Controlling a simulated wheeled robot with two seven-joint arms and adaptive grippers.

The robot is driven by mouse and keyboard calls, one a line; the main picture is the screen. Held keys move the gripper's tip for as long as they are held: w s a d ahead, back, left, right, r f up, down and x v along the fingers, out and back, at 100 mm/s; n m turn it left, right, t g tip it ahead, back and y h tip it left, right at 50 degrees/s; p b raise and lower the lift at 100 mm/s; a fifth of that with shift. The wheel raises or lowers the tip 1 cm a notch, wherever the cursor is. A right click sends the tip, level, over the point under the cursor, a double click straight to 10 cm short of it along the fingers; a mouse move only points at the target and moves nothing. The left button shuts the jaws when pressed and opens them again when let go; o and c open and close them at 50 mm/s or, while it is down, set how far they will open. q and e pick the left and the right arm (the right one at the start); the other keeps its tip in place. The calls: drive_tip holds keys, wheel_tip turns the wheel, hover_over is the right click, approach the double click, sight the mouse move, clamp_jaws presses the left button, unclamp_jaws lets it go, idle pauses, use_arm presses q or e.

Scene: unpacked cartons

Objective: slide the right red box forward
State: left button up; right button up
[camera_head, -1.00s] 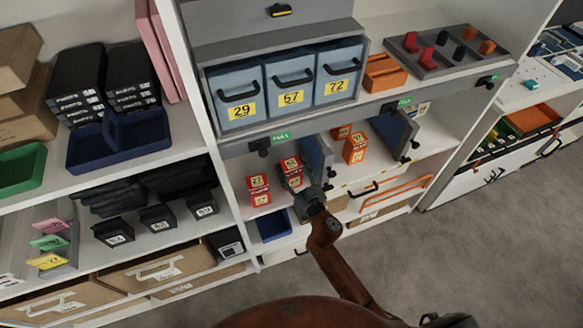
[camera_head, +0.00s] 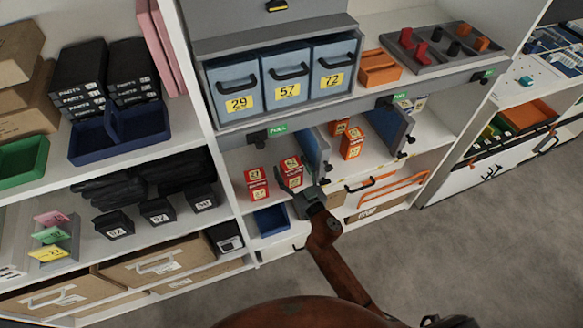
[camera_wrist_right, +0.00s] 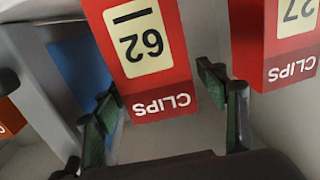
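The right red box (camera_head: 291,168) stands on the shelf behind the opened flap doors, to the right of another red box (camera_head: 256,183). In the right wrist view, the right red box (camera_wrist_right: 148,82) shows a 62 label and the word CLIPS, and the other red box (camera_wrist_right: 270,55) shows 27. My right gripper (camera_head: 298,182) is open in front of the right red box. In the wrist view its green-padded fingers (camera_wrist_right: 165,115) are spread around the box's near lower end, with gaps visible. I cannot tell whether anything touches. My left gripper is not in view.
A grey-blue door (camera_head: 316,153) stands open just right of the red boxes. Orange boxes (camera_head: 352,143) stand beyond it, by a second open door (camera_head: 392,130). A blue bin (camera_head: 271,220) is below. Numbered drawers (camera_head: 288,80) are above.

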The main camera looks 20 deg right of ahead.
drive_tip(key=s+d, duration=0.2)
drive_tip(key=s, duration=1)
drive_tip(key=shift+w, duration=0.1)
idle(0.4)
